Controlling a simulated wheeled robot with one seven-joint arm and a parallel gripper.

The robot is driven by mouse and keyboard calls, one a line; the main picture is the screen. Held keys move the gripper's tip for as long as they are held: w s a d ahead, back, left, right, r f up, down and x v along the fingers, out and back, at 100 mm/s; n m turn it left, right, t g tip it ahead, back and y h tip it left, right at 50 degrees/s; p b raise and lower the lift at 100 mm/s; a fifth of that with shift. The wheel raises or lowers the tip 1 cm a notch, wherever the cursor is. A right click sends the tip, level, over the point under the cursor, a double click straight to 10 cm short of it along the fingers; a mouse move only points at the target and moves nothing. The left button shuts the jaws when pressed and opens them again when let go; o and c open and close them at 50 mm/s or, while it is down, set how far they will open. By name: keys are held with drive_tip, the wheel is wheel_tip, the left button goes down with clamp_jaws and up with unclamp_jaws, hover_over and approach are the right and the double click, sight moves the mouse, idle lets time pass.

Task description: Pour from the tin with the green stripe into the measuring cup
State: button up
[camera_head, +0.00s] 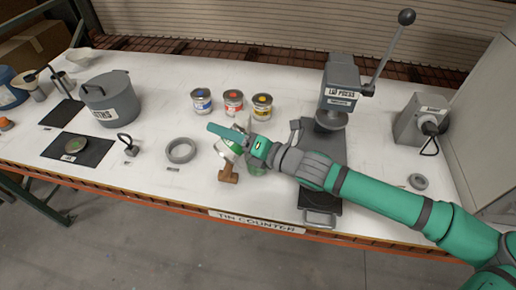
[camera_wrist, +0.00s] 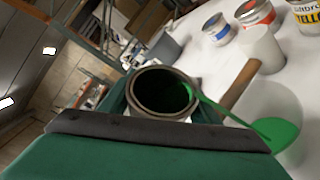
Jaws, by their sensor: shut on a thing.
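My gripper (camera_head: 236,141) is shut on a tin (camera_head: 228,150) and holds it tilted above the counter. In the wrist view the tin's round open mouth (camera_wrist: 163,92) shows, dark inside. A green stream runs from its rim to the right and down into the clear measuring cup (camera_wrist: 292,148). A green pool shows in the cup. In the head view the cup (camera_head: 257,169) stands just under my gripper, partly hidden by it. The tin's stripe is mostly hidden by my gripper, so I cannot make out its colour clearly.
Blue (camera_head: 201,100), red (camera_head: 233,102) and yellow (camera_head: 262,106) labelled tins stand behind. A brown wooden piece (camera_head: 228,174) is close to the cup. A grey pot (camera_head: 110,100) is farther left.

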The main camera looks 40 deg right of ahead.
drive_tip(key=shift+d+r+m+t+y+p, duration=0.3)
drive_tip(key=shift+r+m+t+y+p, duration=0.25)
drive_tip(key=shift+m, duration=0.75)
idle(2.5)
drive_tip(key=shift+a+f+n+g+h, duration=0.2)
drive_tip(key=shift+n+g+h, duration=0.05)
drive_tip(key=shift+n, duration=0.55)
drive_tip(key=shift+a+f+n+g+h, duration=0.1)
drive_tip(key=shift+f+n+g+h, duration=0.25)
drive_tip(key=shift+f+n, duration=0.35)
drive_tip(key=shift+r, duration=0.1)
